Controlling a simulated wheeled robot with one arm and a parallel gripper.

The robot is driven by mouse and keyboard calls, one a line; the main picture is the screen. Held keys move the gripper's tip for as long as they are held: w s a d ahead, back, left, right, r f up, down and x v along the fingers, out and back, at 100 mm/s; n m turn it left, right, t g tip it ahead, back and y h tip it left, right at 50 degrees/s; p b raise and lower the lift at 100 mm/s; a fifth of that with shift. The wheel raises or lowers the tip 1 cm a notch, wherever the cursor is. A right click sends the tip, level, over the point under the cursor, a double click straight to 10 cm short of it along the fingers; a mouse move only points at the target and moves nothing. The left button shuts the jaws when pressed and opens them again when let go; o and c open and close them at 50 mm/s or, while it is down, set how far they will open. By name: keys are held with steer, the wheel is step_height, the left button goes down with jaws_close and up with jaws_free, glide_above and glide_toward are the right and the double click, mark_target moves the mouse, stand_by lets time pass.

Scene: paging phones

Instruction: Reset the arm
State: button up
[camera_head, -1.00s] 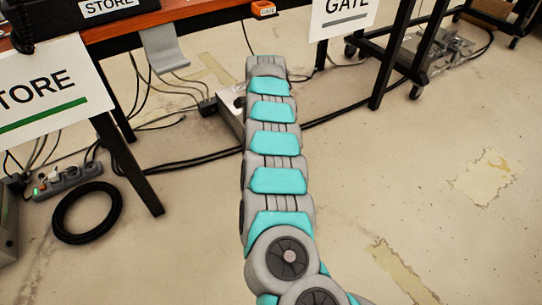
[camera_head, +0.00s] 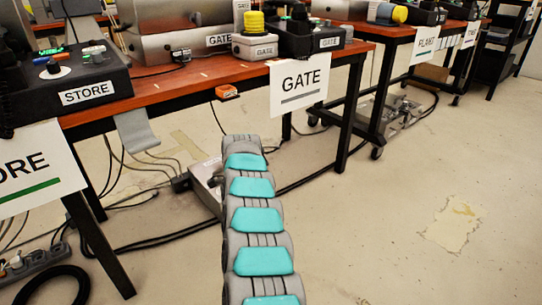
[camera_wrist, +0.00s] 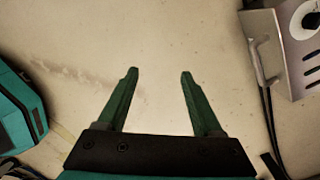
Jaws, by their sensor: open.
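My gripper (camera_wrist: 158,75) shows in the wrist view with its two green fingers spread apart. Nothing is between them; pale, stained floor lies beyond. In the head view my grey and turquoise arm reaches forward, in front of the table edge, and the gripper itself is hidden there. A metal box with a handle and a black knob (camera_wrist: 288,45) is at the right of the wrist view, apart from the fingers.
A wooden-topped table (camera_head: 150,98) carries boxes labelled STORE (camera_head: 65,85) and GATE (camera_head: 310,38). A GATE sign (camera_head: 298,86) hangs from its edge. Cables and a power strip (camera_head: 35,262) lie on the floor at left. Floor at right is clear.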

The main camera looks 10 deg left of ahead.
steer(key=shift+r, duration=0.1)
steer(key=s+d+r+n+g+y, duration=0.1)
steer(key=s+d+r+n, duration=0.35)
steer(key=r, duration=0.45)
steer(key=s+d+r+n+g+y, duration=0.1)
steer(key=s+d+r+n+y, duration=0.1)
steer(key=s+d+r+n, duration=0.35)
steer(key=s+d+r+n+h, duration=0.1)
steer(key=s+d+r+n, duration=0.2)
steer(key=s+d+r, duration=0.65)
steer(key=s+d+f+n+h, duration=0.1)
steer(key=s+d+f+n, duration=0.15)
steer(key=s+d, duration=0.85)
steer(key=s+d+f+n+h, duration=0.1)
steer(key=s+d+f+h, duration=0.15)
steer(key=s+d, duration=0.8)
step_height(320, 180, up, 12)
steer(key=s+a+p, duration=0.2)
steer(key=p, duration=1)
steer(key=shift+a+t+y+p, duration=0.2)
steer(key=shift+t+y+p, duration=0.2)
steer(key=shift+y, duration=0.05)
steer(key=shift+m, duration=0.25)
steer(key=shift+c, duration=0.3)
